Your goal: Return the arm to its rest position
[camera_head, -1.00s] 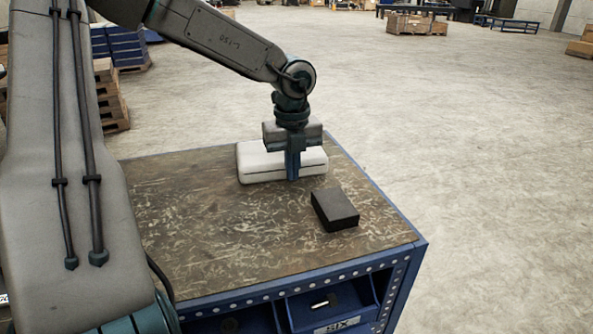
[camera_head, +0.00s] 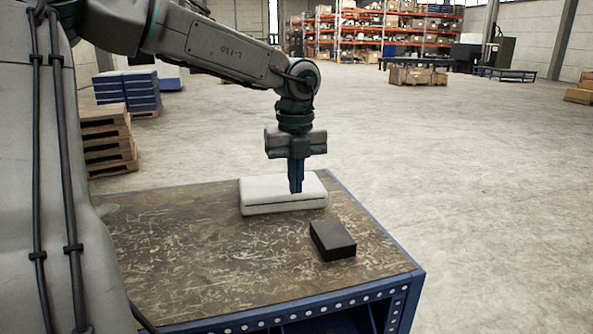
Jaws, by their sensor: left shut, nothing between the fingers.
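My left arm comes in from the left in the head view and reaches over the workbench (camera_head: 190,285). Its gripper (camera_head: 296,189) points straight down with the fingers shut and empty. The fingertips show in front of a white box-like case (camera_head: 262,206) at the back of the bench. Whether they touch the case or hang just clear of it, I cannot tell. My right gripper is not in view.
A small black box (camera_head: 332,241) lies on the bench, right of the middle. The bench has a blue perforated frame (camera_head: 300,309). Stacked pallets (camera_head: 106,140) stand behind it at left. Open concrete floor (camera_head: 480,180) lies to the right, with orange shelving (camera_head: 375,35) far back.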

